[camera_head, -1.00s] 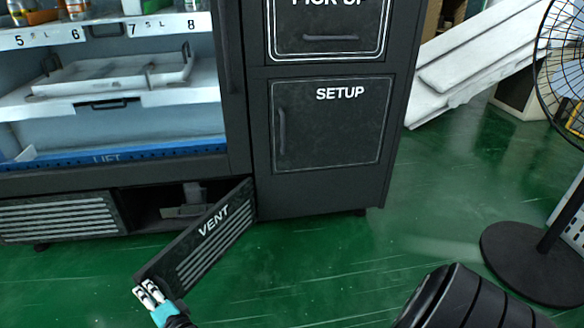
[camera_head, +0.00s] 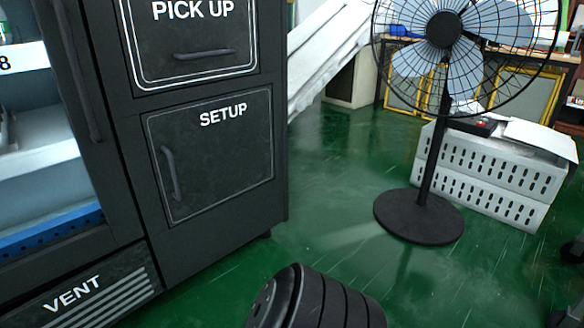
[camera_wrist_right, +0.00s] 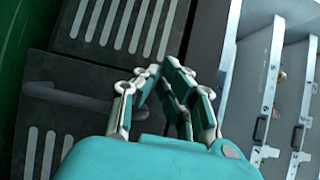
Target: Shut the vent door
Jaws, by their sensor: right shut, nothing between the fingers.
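The black vent door (camera_head: 85,298), with its white VENT label and pale slots, is at the lower left of the head view. It appears in line with the cabinet front, and its left and lower parts are cut off by the frame. My right gripper (camera_wrist_right: 152,76) is in the right wrist view, with teal and white fingers closed together and nothing between them. It is in front of dark slotted panels (camera_wrist_right: 120,25) and a dark handle (camera_wrist_right: 65,96). Whether it touches them I cannot tell. My left gripper is not in view.
The cabinet has a SETUP door (camera_head: 215,155) and a PICK UP door (camera_head: 195,40) above it. A standing fan (camera_head: 420,215) and white crates (camera_head: 490,175) are at the right. Green floor (camera_head: 320,205) is clear between them and the cabinet.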

